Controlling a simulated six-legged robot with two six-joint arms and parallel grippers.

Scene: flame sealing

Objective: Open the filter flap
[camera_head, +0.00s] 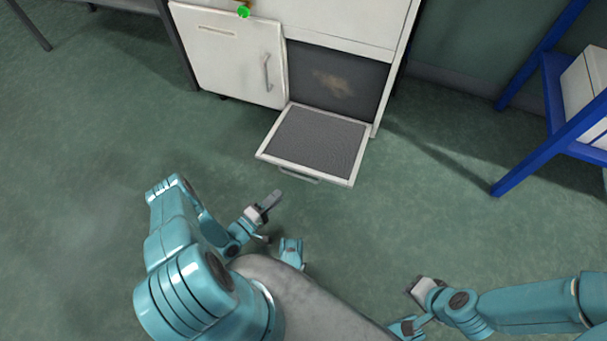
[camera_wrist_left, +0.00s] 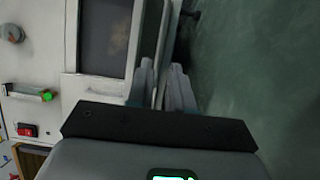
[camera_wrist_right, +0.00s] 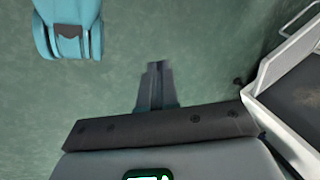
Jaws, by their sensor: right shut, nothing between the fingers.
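The filter flap (camera_head: 312,140) is folded down in front of the cabinet, roughly level, with grey mesh on its upper face and a handle (camera_head: 299,174) on its front edge. The opening (camera_head: 337,82) above it is uncovered and shows a brown patch inside. In the left wrist view the flap (camera_wrist_left: 153,38) shows nearly edge-on beyond the fingertips. My left gripper (camera_head: 272,199) is slightly open and empty, in front of the flap and apart from it. My right gripper (camera_head: 416,286) is shut and empty, farther from the cabinet; its closed fingers show in its wrist view (camera_wrist_right: 157,85).
A white cabinet door (camera_head: 230,55) with a vertical handle is left of the opening. A green-tipped knob (camera_head: 243,11) is above it. A blue rack (camera_head: 545,150) with a white box (camera_head: 588,90) stands at the right. The green floor around the flap is clear.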

